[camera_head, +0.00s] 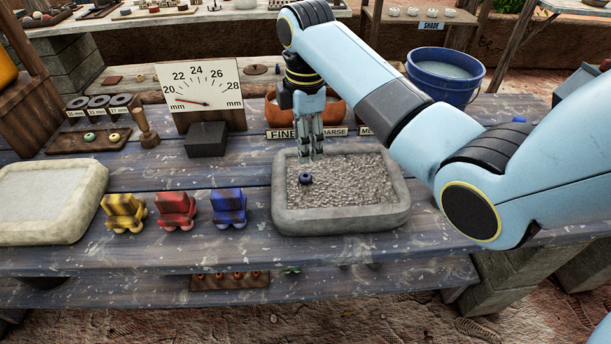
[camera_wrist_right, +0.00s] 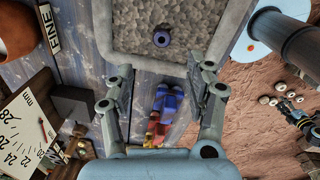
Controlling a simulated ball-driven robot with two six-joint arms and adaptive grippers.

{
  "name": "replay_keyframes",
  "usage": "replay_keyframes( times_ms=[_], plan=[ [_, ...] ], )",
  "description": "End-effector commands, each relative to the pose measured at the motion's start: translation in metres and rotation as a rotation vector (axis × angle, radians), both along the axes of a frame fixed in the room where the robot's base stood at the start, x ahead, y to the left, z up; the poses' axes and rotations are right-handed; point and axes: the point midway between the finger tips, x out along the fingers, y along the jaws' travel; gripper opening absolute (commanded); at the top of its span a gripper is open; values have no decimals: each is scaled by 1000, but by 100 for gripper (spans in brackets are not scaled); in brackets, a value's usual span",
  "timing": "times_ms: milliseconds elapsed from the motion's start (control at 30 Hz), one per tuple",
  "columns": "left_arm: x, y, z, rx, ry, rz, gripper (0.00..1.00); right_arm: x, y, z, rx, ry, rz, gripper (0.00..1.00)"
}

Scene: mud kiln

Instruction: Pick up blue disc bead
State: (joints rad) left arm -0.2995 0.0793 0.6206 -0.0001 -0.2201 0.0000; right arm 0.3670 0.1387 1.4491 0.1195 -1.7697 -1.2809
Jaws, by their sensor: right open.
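The blue disc bead (camera_head: 305,178) lies on the grey gravel in the stone tray (camera_head: 340,222), left of the gravel's middle. In the right wrist view the bead (camera_wrist_right: 162,39) shows as a dark blue ring with a pale centre, beyond my fingertips. My right gripper (camera_head: 311,155) hangs fingers down over the back part of the tray, above and behind the bead. In the wrist view its two fingers (camera_wrist_right: 162,82) are spread wide with nothing between them. My left gripper is not in view.
Yellow (camera_head: 124,212), red (camera_head: 175,210) and blue (camera_head: 229,207) small chair-like blocks stand left of the tray. A pale basin (camera_head: 92,222) is at far left. A dial board (camera_head: 222,90), an orange bowl (camera_head: 334,112) and a blue bucket (camera_head: 477,75) stand behind.

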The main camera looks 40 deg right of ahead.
Motion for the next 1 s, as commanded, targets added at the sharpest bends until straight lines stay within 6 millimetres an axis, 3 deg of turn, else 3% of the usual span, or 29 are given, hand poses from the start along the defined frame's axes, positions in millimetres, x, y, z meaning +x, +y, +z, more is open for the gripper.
replay_keyframes(
  times_ms=[100,367,600,900,1000],
  plan=[
    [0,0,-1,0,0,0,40,0,0,-22,1,3,0,55],
    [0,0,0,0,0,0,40,0,0,-47,0,2,-1,55],
    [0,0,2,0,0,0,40,0,0,-84,0,2,-2,55],
    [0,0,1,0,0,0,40,1,0,-92,-1,-2,-2,55],
    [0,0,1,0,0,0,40,1,0,-92,-1,-2,-2,44]
  ],
)
